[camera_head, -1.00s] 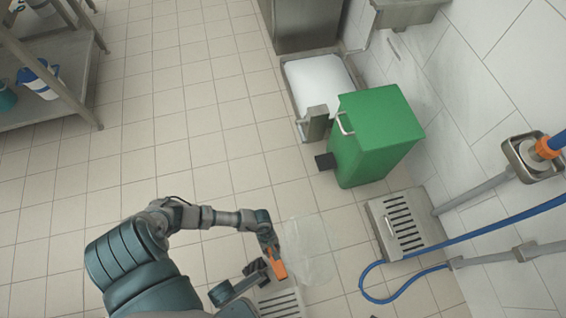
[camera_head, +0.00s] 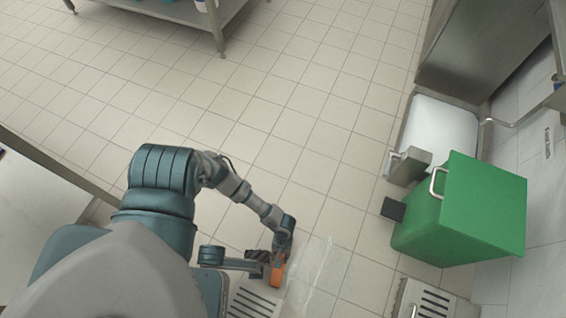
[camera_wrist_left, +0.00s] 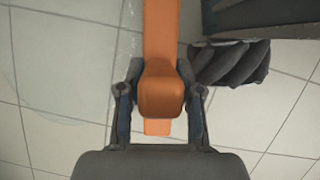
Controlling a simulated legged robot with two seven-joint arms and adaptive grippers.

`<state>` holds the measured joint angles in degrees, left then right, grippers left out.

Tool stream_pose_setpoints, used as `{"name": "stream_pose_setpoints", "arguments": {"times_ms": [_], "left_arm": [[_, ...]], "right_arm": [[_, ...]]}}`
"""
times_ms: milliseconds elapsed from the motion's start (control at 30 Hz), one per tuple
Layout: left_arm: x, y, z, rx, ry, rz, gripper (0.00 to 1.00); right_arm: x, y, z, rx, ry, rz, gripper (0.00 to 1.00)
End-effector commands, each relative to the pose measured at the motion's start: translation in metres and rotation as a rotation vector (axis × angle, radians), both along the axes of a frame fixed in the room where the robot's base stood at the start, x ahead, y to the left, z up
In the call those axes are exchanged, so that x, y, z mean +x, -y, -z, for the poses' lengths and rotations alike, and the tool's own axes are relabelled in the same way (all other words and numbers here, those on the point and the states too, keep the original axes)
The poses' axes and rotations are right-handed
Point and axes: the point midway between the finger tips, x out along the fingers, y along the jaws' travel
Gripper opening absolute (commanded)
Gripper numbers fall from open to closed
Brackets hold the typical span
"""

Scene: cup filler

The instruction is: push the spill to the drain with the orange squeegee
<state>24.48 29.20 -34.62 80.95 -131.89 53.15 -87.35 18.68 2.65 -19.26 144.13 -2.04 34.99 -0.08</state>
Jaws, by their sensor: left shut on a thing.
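My left gripper (camera_head: 281,248) is shut on the orange squeegee (camera_head: 277,270). In the left wrist view, the fingers (camera_wrist_left: 160,95) stand on both sides of the squeegee's orange handle (camera_wrist_left: 161,35). Its far end is out of that view. The spill (camera_head: 318,275) is a clear, faint patch on the tiles, just right of the squeegee. Its pale edge shows at left in the wrist view (camera_wrist_left: 60,60). One slotted metal drain grate (camera_head: 255,302) lies below the squeegee, partly hidden by my body. Another slotted grate (camera_head: 432,303) is at the lower right, cut by the frame. My right gripper is out of view.
A green pedal bin (camera_head: 465,215) stands at right, beside a basin with white contents (camera_head: 440,130). A steel shelf (camera_head: 185,12) is at the top left. A dark ribbed part (camera_wrist_left: 235,62) of my own body seems to sit close beside the squeegee. Tiled floor in the middle is clear.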

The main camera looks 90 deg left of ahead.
Motion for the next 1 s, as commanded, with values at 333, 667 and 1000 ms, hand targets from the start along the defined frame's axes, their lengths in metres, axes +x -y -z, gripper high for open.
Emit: {"name": "stream_pose_setpoints", "arguments": {"times_ms": [333,667,1000], "left_arm": [[0.000,-0.001,0.001,-0.004,0.001,0.001,0.00],[0.000,0.000,0.006,-0.002,0.001,0.001,0.00],[0.000,0.000,0.013,-0.005,0.000,-0.001,0.00]], "right_arm": [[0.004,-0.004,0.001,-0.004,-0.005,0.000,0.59],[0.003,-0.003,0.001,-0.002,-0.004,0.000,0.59],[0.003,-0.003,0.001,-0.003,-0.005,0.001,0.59]]}}
